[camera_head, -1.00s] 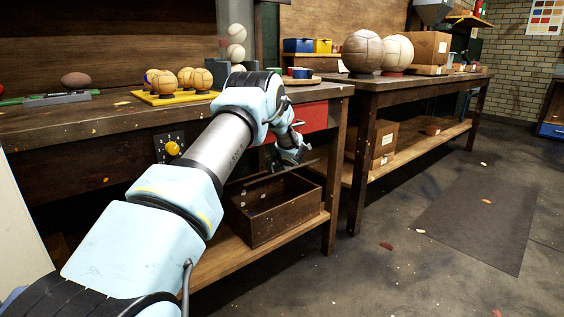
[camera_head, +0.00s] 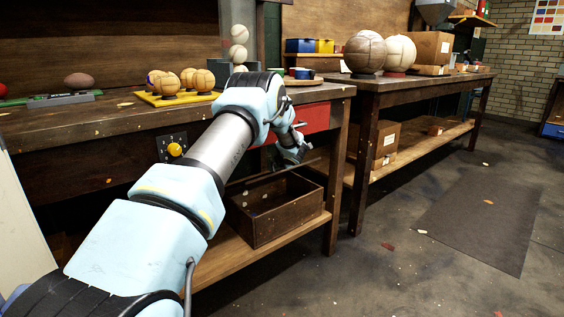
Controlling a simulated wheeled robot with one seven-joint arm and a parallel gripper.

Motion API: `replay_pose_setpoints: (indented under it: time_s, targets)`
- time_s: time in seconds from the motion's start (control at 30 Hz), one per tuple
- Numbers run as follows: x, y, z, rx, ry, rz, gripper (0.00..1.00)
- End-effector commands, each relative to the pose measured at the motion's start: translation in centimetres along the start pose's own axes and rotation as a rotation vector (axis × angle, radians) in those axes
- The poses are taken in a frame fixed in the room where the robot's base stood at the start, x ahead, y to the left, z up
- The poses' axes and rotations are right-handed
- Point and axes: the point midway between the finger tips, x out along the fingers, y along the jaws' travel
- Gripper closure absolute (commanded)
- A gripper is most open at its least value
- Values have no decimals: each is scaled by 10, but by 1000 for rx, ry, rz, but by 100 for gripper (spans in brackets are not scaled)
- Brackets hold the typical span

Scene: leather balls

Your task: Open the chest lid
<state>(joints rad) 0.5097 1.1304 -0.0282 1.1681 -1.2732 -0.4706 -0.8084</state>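The dark wooden chest (camera_head: 284,229) stands on the lower shelf of the near workbench. Its top is open and I see into its inside, which looks mostly empty with a few small pale scraps. A dark edge behind the chest may be its raised lid, but shadow and my arm hide it and I cannot tell. My gripper (camera_head: 298,156) hangs above the back right part of the chest, below the bench top, pointing down and right. It is small and dark in this view; the gap between its fingers is unclear and I see nothing held.
A red drawer front (camera_head: 315,118) sits just above my gripper. The near bench's leg (camera_head: 337,170) stands right of the chest. A yellow tray (camera_head: 150,99) with several balls is on the bench top.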

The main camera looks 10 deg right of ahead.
Motion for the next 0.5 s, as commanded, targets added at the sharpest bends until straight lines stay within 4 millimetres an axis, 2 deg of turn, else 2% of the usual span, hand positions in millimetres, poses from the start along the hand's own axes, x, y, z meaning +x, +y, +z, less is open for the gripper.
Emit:
replay_pose_setpoints:
  time_s: [0.17,0.5]
  targets:
    - [-14,1,1,1,0,-1,73]
    - [-78,2,1,1,-2,0,73]
